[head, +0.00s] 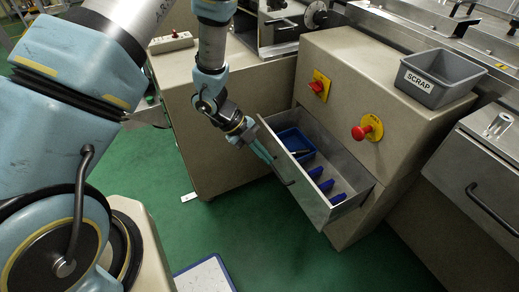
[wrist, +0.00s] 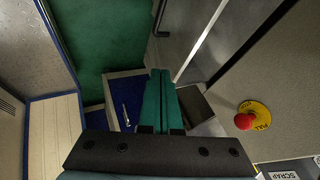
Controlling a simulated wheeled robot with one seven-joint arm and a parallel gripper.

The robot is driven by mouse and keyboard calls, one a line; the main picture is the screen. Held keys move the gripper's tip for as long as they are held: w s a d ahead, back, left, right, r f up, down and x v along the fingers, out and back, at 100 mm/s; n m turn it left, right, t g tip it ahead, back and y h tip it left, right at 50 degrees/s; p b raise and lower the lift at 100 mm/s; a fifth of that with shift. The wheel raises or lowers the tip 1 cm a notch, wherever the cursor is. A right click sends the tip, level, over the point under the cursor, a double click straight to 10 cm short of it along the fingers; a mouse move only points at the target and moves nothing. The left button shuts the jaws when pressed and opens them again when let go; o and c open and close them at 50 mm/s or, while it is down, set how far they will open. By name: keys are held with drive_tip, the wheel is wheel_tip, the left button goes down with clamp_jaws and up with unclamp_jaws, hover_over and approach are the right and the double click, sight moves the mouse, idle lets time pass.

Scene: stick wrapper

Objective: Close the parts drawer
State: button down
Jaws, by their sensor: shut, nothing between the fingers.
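The parts drawer (head: 312,196) is a grey metal drawer pulled out of the beige cabinet. Its front panel faces the lower left and carries a dark handle (head: 286,182). A blue tray (head: 293,141) and several blue dividers (head: 316,172) show inside. My gripper (head: 270,159) is at the outer side of the drawer front, near its far left end. Its teal fingers are together and hold nothing. In the wrist view the shut fingers (wrist: 159,85) point away from the camera. I cannot tell whether they touch the panel.
The cabinet bears a red emergency button (head: 360,132), a red rotary switch (head: 317,87) and a grey SCRAP bin (head: 440,76) on top. Another beige cabinet (head: 215,140) stands behind my gripper. Green floor (head: 260,235) is free in front of the drawer.

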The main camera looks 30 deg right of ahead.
drive_tip(key=s+d+f, duration=0.1)
drive_tip(key=d, duration=0.1)
drive_tip(key=d+f+p, duration=0.1)
drive_tip(key=d+f, duration=0.1)
drive_tip(key=s+d+f, duration=0.1)
drive_tip(key=shift+s+d+f, duration=0.25)
drive_tip(key=shift+s+d, duration=0.1)
drive_tip(key=shift+d, duration=0.5)
drive_tip(key=shift+d+p, duration=0.1)
drive_tip(key=shift+p, duration=0.2)
